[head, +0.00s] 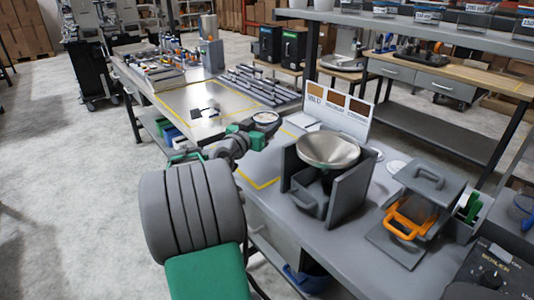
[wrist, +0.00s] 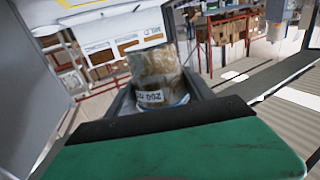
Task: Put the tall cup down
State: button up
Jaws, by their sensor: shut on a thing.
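The tall cup (wrist: 153,72) is a cylinder with a mottled brown and pale surface and a white label with upside-down lettering, in the wrist view. My gripper (wrist: 158,96) is shut on it, with a grey finger along each side of the cup. The cup's lower end in the picture is partly hidden by the dark edge of my gripper.
A grey box with an orange handle (head: 410,217) is at the right. Yellow lines mark the table; a bare metal area (head: 190,103) holds small dark items.

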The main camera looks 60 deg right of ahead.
notch_tip(320, 180, down, 9)
jog(key=shift+f, duration=0.2)
jog(key=shift+f+b, duration=0.15)
jog(key=shift+b, duration=0.15)
jog(key=o, duration=1.8)
jog(key=shift+w+a+r, duration=0.1)
jog(key=shift+a+r, duration=0.1)
jog(key=a, duration=0.4)
jog(key=a+b, duration=0.1)
jog(key=a, duration=0.6)
jog(key=shift+w+a, duration=0.35)
jog(key=shift+w, duration=0.05)
